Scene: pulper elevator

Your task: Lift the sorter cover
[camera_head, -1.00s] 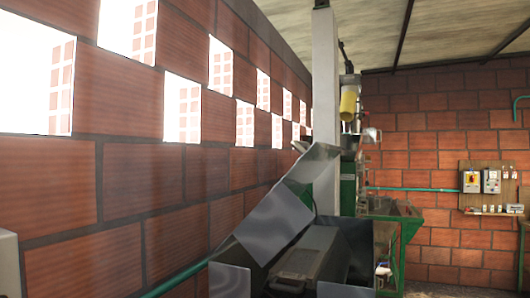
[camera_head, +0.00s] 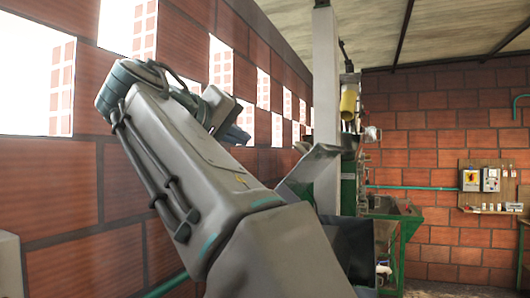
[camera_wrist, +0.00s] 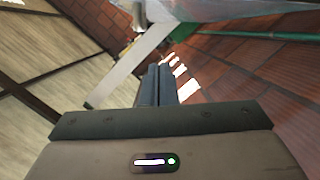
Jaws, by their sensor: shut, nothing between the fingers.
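My gripper (camera_wrist: 157,85) is shut and empty in the wrist view, its two dark fingers side by side. In the head view my arm rises across the middle and bends at the upper left. The dark end of my gripper (camera_head: 236,135) shows near the brick wall, above and left of the machine. A tilted grey metal panel (camera_head: 312,170) of the machine shows just right of my arm. I cannot tell which part is the sorter cover; my arm hides most of the machine's lower body.
A brick wall (camera_head: 60,200) with bright openings runs along the left, close to my arm. A pale post (camera_head: 326,85) stands behind the panel. Green-framed machinery (camera_head: 395,225) is further right. A switch board (camera_head: 490,185) hangs on the back wall.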

